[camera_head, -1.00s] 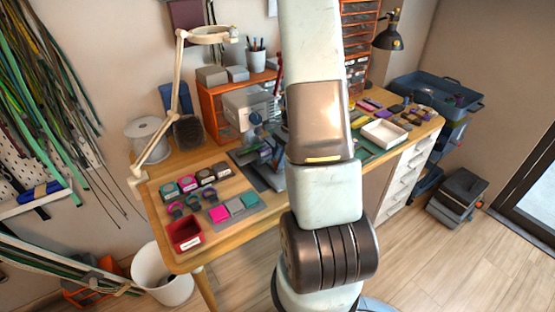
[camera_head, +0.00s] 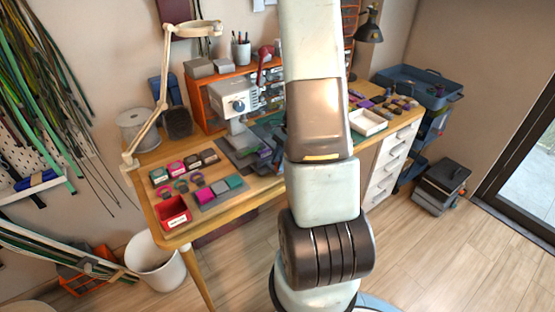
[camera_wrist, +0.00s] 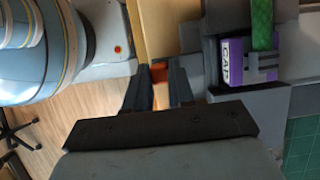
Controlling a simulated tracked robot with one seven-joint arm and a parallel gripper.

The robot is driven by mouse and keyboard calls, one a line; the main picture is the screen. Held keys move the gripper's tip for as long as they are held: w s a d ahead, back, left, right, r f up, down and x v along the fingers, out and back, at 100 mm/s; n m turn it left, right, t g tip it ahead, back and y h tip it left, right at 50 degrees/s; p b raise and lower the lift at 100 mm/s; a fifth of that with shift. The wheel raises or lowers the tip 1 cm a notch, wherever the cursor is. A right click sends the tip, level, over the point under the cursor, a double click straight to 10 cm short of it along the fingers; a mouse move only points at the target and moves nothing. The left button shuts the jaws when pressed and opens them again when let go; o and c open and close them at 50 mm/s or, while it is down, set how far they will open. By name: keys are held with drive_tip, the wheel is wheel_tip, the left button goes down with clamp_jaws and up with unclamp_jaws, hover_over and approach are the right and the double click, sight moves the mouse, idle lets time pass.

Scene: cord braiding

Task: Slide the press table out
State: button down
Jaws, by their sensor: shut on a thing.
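The press (camera_head: 232,97), a pale grey machine with a blue dial and a red lever, stands on the wooden workbench. The press table appears to be the grey plate (camera_wrist: 265,102) in the wrist view, carrying a purple block marked CAP (camera_wrist: 232,65) with a green cord across it. My gripper (camera_wrist: 159,82) is at the plate's left side by the bench edge. Its dark fingers are shut on a small orange-red part (camera_wrist: 160,74), which looks like a handle. In the head view my arm hides the gripper and much of the plate.
Small boxes and coloured blocks lie on the bench left of the press, with a red tray (camera_head: 173,212) at the front corner. A white tray (camera_head: 366,122) is to the right. A white bin (camera_head: 154,262) stands below on the floor. A green mat (camera_wrist: 302,140) lies beside the plate.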

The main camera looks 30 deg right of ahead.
drive_tip(key=shift+s, duration=0.1)
drive_tip(key=c, duration=1)
unclamp_jaws()
drive_tip(key=shift+o, duration=0.2)
drive_tip(key=shift+r, duration=0.1)
drive_tip(key=v, duration=1.3)
drive_tip(key=shift+r, duration=0.25)
drive_tip(key=shift+d, duration=0.1)
drive_tip(key=a+r+n+h, duration=0.1)
drive_tip(key=a+r+n, duration=0.4)
drive_tip(key=a+r, duration=0.25)
drive_tip(key=s+a+r+n+t+h, duration=0.3)
drive_tip(key=s+a+r+n+t, duration=0.2)
drive_tip(key=s+a+r+n, duration=0.7)
wheel_tip(320, 180, up, 3)
drive_tip(key=s+a, duration=0.2)
drive_tip(key=shift+s+a+t+h, duration=0.3)
drive_tip(key=shift+s+a+t, duration=0.05)
drive_tip(key=shift+s+t, duration=0.05)
